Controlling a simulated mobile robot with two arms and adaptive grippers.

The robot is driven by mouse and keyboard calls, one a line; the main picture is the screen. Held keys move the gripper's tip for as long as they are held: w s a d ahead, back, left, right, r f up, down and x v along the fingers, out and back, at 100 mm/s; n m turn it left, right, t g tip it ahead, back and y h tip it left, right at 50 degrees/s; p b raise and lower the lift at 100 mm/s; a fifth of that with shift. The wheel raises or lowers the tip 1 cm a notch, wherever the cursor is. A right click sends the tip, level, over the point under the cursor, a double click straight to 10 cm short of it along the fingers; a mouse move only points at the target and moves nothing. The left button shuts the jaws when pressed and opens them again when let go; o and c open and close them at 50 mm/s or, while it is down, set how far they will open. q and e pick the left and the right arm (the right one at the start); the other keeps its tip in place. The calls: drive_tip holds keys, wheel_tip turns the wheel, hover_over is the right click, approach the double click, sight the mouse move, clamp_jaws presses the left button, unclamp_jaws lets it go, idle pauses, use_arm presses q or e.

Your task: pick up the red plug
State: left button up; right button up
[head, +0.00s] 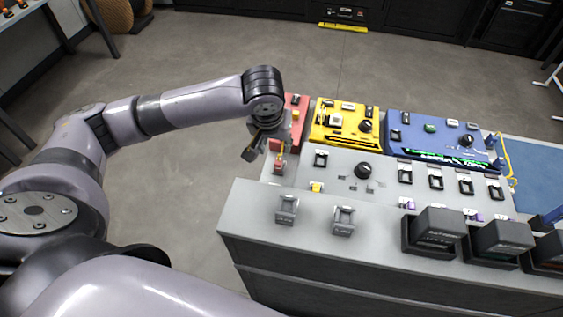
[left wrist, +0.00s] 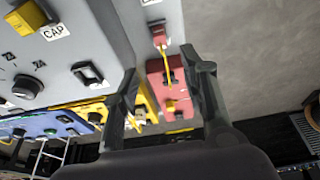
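The red plug (left wrist: 158,33) sits near the edge of the grey console in the left wrist view, with a thin orange-yellow cable running to the red box (left wrist: 158,72). In the head view the plug (head: 279,162) shows small, just beside my left gripper (head: 267,146), which partly hides the red box (head: 299,103). In the left wrist view my left gripper (left wrist: 160,65) has its two fingers spread wide, with nothing held between them. The plug lies beyond the fingertips, roughly between their lines, apart from both. My right gripper is not in view.
A yellow box (head: 345,122) and a blue box (head: 436,137) stand right of the red box. The grey console (head: 340,180) carries switches, a knob (head: 363,171) and a yellow cap (head: 316,187). Dark-screened units (head: 435,230) stand along its front. Open floor lies to the left.

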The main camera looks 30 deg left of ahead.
use_arm(q)
hover_over(278, 161)
drive_tip(key=s, duration=0.2)
drive_tip(key=f, duration=0.6)
drive_tip(key=shift+w+d+f, duration=0.25)
drive_tip(key=shift+d, duration=0.1)
drive_tip(key=shift+w+f+p, duration=0.15)
drive_tip(key=shift+f+p, duration=0.15)
drive_tip(key=shift+f, duration=0.15)
drive_tip(key=shift+a+f, duration=0.15)
drive_tip(key=shift+f, duration=0.15)
drive_tip(key=p+x, duration=0.1)
drive_tip(key=x, duration=0.3)
drive_tip(key=shift+w+f, duration=0.15)
drive_tip(key=shift+f, duration=0.1)
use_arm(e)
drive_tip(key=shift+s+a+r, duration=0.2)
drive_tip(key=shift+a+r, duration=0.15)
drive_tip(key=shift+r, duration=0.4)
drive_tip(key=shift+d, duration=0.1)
use_arm(q)
drive_tip(key=shift+c, duration=0.7)
clamp_jaws()
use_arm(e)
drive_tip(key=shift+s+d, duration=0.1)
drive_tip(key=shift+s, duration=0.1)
